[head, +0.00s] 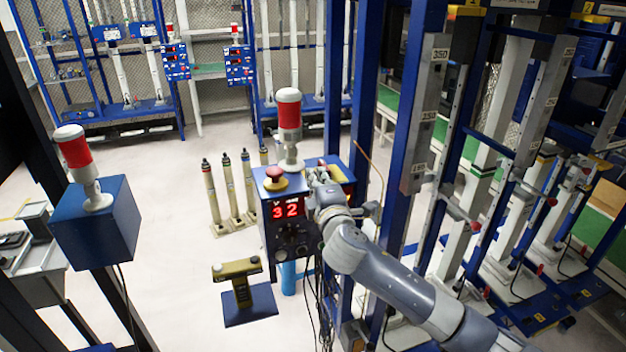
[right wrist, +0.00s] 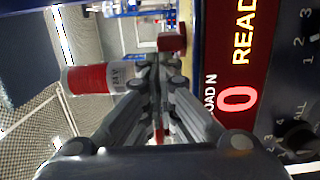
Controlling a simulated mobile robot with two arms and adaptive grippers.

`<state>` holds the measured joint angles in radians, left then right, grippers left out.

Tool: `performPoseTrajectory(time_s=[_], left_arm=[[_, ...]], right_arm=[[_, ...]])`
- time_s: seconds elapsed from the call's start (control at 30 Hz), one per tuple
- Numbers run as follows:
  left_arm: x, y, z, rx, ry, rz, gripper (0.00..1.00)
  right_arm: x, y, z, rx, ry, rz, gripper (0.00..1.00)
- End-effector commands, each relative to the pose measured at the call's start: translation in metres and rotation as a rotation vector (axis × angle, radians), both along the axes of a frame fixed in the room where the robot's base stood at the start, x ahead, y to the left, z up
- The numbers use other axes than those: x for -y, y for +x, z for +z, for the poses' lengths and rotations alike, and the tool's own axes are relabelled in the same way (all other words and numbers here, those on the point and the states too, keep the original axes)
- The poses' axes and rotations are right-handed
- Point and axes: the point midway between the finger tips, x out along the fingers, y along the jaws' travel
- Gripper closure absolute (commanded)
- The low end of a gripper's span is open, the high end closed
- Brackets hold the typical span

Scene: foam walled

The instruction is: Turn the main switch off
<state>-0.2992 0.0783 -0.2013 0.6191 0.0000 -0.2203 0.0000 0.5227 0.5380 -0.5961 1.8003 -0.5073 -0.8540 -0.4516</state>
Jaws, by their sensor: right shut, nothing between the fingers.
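A blue control box (head: 270,240) stands in the middle of the head view, with a lit red "32" display. A red mushroom-shaped knob (head: 275,174) on a yellow base sits on its top, in front of a red and white beacon (head: 289,112). I cannot tell which control is the main switch. My right gripper (head: 318,176) is by the box's upper right, partly hidden by its own wrist. In the right wrist view its fingers (right wrist: 160,66) are shut and empty, with a red block-like part (right wrist: 172,41) just beyond the tips. My left gripper is not in view.
In the right wrist view, a panel (right wrist: 240,70) with red display and dials lies close on the right. Another beacon box (head: 95,225) stands left. Grey-yellow posts (head: 228,190) stand behind the control box. Blue frames crowd the right; the left-centre floor is open.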

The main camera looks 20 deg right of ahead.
Motion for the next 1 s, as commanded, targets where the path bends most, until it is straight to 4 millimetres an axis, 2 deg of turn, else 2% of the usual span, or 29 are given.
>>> performPoseTrajectory(time_s=[0.37, 1.0], left_arm=[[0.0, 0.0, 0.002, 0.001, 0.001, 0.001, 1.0], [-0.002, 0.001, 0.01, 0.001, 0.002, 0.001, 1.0]], right_arm=[[0.012, 0.003, 0.0, -0.001, 0.001, -0.012, 1.0], [0.03, -0.004, 0.0, -0.001, 0.001, -0.013, 1.0]])
